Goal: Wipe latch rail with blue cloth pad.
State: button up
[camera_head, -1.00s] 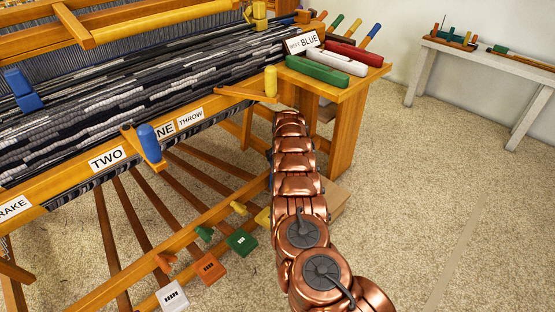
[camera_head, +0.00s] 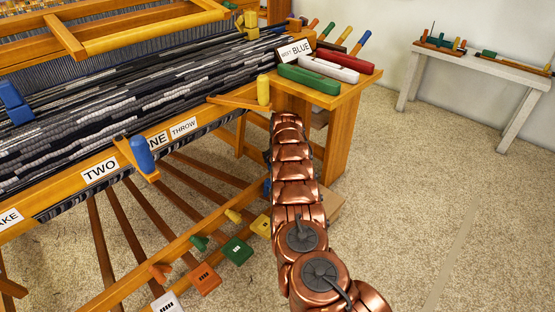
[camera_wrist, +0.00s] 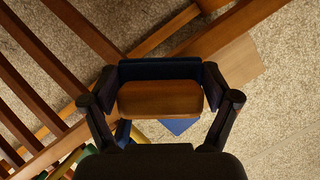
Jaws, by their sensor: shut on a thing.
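In the wrist view my gripper (camera_wrist: 160,102) is shut on a wooden block with a dark blue pad (camera_wrist: 160,68) along its far side. This appears to be the blue cloth pad. It is held over or near a slanting wooden beam (camera_wrist: 178,32); contact cannot be told. In the head view a low wooden rail (camera_head: 185,240) with small coloured pegs runs along the loom's lower front. No label marks the latch rail, so I cannot tell whether this is it. My gripper and the pad are hidden behind my copper arm in the head view.
Coloured treadles, such as the green one (camera_head: 237,250), stick out below the rail. A blue lever (camera_head: 142,154) and a yellow peg (camera_head: 263,90) stand on the front beam. A side shelf (camera_head: 345,90) holds coloured shuttles. Carpet to the right is clear up to a white bench (camera_head: 480,68).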

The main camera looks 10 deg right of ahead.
jog(key=shift+r+p, duration=0.85)
jog(key=shift+r, duration=1.3)
jog(key=shift+r, duration=0.1)
